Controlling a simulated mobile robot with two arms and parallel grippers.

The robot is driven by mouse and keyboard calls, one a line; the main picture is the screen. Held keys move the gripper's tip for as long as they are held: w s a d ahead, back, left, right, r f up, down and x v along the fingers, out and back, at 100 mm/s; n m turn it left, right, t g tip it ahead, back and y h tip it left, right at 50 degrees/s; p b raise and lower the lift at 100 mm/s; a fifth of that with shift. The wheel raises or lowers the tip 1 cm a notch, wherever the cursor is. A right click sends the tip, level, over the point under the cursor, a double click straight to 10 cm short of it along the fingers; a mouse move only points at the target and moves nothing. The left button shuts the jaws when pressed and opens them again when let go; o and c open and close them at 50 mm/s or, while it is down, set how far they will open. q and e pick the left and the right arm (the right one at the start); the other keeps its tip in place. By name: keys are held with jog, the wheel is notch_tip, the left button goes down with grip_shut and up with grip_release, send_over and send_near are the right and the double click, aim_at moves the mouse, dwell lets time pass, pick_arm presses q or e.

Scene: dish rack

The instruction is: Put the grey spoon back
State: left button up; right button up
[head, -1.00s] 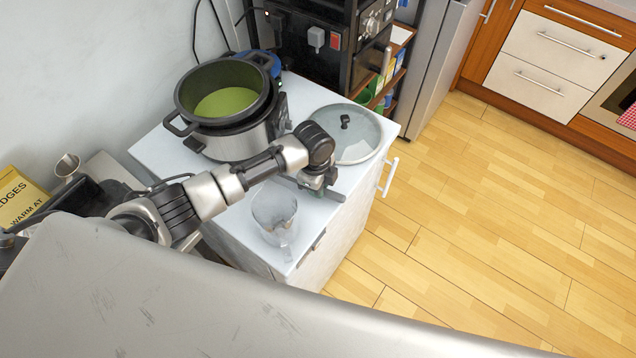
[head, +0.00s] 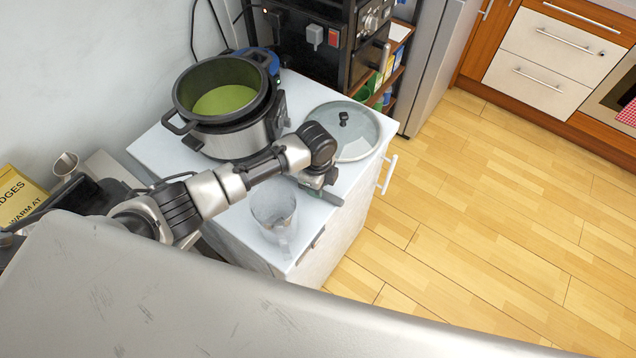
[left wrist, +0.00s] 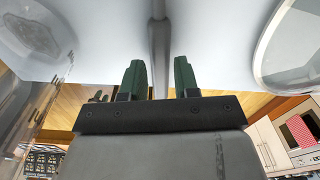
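A long grey bar that looks like the grey spoon's handle (head: 329,196) lies at the right edge of the white cabinet top, between the glass jug and the glass lid. In the left wrist view the grey handle (left wrist: 158,45) runs down between my fingers. My left gripper (head: 320,181) is low over the cabinet edge. Its two green fingers (left wrist: 159,78) stand apart, one on each side of the handle, with gaps to it. The spoon's bowl cannot be made out. My right gripper is in no view.
On the white cabinet (head: 228,222) stand a pot (head: 238,142) with green contents, behind my left arm, a glass lid (head: 360,140) to the gripper's right and a clear jug (head: 274,218) just in front. Open wooden floor (head: 470,235) lies to the right.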

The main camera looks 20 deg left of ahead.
pick_arm(q)
jog(key=o, duration=0.5)
jog(key=shift+o, duration=0.2)
notch_tip(320, 180, up, 11)
jog(key=b, duration=0.1)
jog(key=shift+a+b, duration=0.25)
jog(key=shift+b, duration=0.05)
jog(key=shift+f, duration=0.15)
dwell(0.4)
